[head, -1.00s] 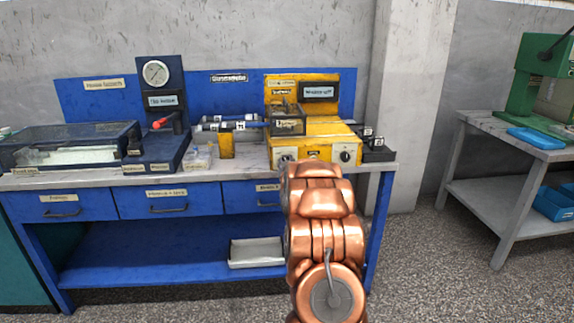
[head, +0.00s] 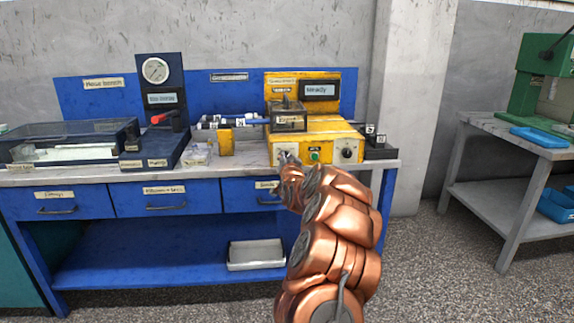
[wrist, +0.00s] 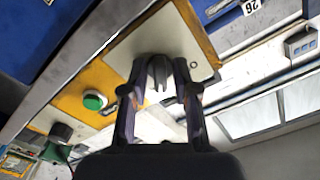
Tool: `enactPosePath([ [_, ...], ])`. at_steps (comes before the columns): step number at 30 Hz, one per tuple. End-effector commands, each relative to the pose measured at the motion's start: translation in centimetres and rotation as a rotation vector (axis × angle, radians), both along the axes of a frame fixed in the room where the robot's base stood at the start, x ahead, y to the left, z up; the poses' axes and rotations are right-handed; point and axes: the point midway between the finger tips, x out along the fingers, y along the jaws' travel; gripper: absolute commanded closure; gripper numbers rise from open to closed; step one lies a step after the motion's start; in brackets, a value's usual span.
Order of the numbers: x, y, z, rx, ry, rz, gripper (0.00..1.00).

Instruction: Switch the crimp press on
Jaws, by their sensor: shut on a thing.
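The crimp press is the yellow machine (head: 327,128) at the right end of the blue bench. Its dark display (head: 320,90) appears to read "ready". My gripper (wrist: 160,68) is shut on the grey switch knob (wrist: 158,82) on the left pale plate of the press front; the plate (wrist: 188,48) shows around it in the wrist view. In the head view my gripper (head: 287,160) hides most of that knob. A green button (head: 314,155), also in the wrist view (wrist: 94,101), and a dark knob (head: 347,152) are to its right.
Blue and dark cylindrical parts (head: 230,122) lie left of the press. A gauge stand (head: 156,72) and a clear-covered case (head: 65,142) stand further left. Small dark blocks (head: 378,150) sit at the bench's right end. A grey side table (head: 480,121) stands at the right.

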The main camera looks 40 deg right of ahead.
Motion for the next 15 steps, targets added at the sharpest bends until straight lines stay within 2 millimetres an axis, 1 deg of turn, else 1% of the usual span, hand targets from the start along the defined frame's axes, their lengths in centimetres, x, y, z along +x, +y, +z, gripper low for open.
enactPosePath([
  [6, -0.08, -0.1, -0.24, 0.097, -0.073, -0.002, 1.0],
  [15, -0.13, -0.19, -0.04, 0.152, -0.117, -0.004, 1.0],
])
